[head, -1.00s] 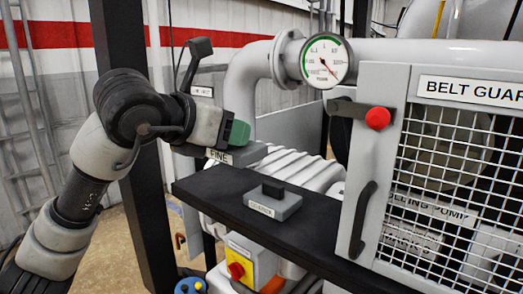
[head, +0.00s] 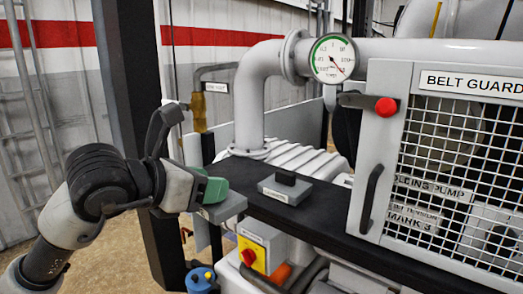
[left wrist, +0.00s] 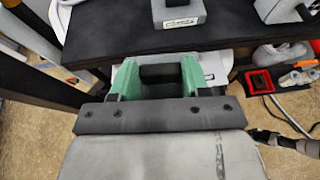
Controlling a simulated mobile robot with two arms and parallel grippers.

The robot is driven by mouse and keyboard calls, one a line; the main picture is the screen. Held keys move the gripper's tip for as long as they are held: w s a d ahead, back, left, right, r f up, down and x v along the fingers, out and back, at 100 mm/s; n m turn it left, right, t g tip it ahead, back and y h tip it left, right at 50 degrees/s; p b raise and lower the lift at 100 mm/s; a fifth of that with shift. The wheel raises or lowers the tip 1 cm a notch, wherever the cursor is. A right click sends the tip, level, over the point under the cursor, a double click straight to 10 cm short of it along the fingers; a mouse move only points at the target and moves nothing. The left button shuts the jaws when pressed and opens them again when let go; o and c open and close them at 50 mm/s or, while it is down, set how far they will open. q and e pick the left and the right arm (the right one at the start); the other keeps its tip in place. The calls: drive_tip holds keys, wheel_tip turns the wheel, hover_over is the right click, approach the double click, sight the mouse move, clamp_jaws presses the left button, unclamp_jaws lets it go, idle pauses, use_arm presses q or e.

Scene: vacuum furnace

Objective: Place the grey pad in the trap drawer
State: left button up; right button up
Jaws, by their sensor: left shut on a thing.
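My left gripper (head: 207,190) has green fingers and is shut on a grey pad (head: 224,208), held level at the left end of the black shelf (head: 330,208). In the left wrist view, its green fingers (left wrist: 158,78) close on the pad's dark upright grip (left wrist: 158,74). I cannot tell whether the pad touches the shelf edge. Another grey block (head: 284,190) with a black grip and a label sits on the shelf; it also shows in the left wrist view (left wrist: 180,14). I cannot pick out the trap drawer. My right gripper is not in view.
The mesh belt guard (head: 455,160) with its black handle (head: 371,198) stands at the right. A dial gauge (head: 333,59) sits on the grey pipe. Below the shelf are a yellow box with a red knob (head: 248,257) and a blue item (head: 201,280). A dark post (head: 140,130) stands at the left.

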use_arm(q)
drive_tip(key=s+a+f, duration=0.3)
drive_tip(key=f, duration=0.5)
drive_tip(key=s+a+f+m+g+h+p, duration=0.1)
drive_tip(key=s+a+f, duration=0.2)
drive_tip(key=f, duration=0.5)
drive_tip(key=s+a+f+m+g+h+p, duration=0.1)
drive_tip(key=s+a+f, duration=0.2)
drive_tip(key=f, duration=0.5)
drive_tip(key=shift+s+a+f, duration=0.2)
drive_tip(key=shift+a+f, duration=0.2)
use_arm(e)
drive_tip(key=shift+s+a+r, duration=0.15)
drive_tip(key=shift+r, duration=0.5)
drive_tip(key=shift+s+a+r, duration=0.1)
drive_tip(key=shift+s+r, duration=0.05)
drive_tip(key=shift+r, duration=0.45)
